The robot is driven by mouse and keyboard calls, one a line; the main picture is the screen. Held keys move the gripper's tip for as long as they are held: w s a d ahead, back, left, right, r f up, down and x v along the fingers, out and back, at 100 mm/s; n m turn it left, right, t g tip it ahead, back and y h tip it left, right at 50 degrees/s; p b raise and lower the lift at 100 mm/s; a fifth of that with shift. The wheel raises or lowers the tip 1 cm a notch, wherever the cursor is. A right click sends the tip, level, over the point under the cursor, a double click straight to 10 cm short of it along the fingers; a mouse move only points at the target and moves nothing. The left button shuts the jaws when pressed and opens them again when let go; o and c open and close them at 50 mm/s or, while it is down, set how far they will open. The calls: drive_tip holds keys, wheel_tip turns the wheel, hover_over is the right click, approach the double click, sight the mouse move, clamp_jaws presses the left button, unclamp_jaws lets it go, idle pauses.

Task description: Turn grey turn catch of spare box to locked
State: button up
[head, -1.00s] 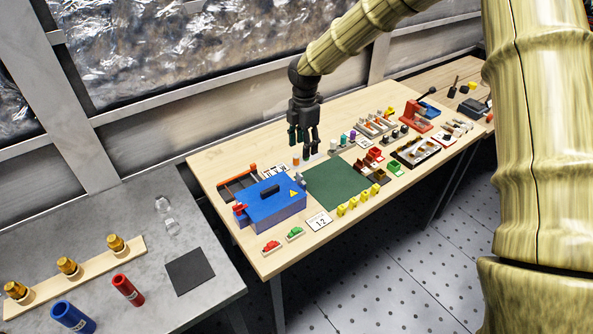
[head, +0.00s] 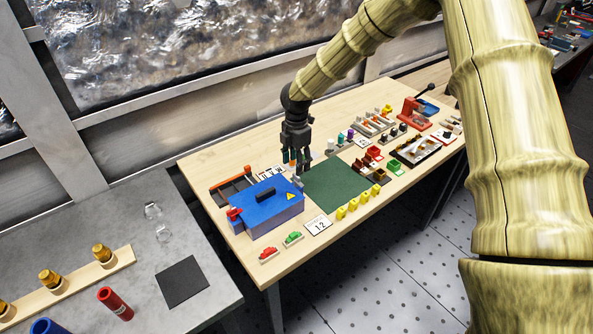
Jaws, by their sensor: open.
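The spare box appears to be the blue box (head: 262,208) with a black handle and a yellow warning label, on the wooden table. A grey part that looks like its turn catch (head: 297,185) stands at the box's right end, small and partly unclear; I cannot tell its turn position. A red catch (head: 234,214) sits at the box's left end. My gripper (head: 297,165) is open, pointing down, just behind and above the box's right end. Its fingers appear close to the grey catch; contact cannot be told.
A green mat (head: 338,186) lies right of the box. Yellow parts (head: 360,203), a "1 2" card (head: 318,225) and red and green pieces (head: 292,239) lie along the front. An orange-edged rack (head: 230,181) stands behind the box. Several fixtures crowd the table's right half.

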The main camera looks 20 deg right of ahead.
sight(298, 182)
drive_tip(key=shift+s+f+p, duration=0.1)
drive_tip(key=shift+f+p, duration=0.75)
drive_tip(key=shift+f, duration=1.75)
drive_tip(key=c, duration=1)
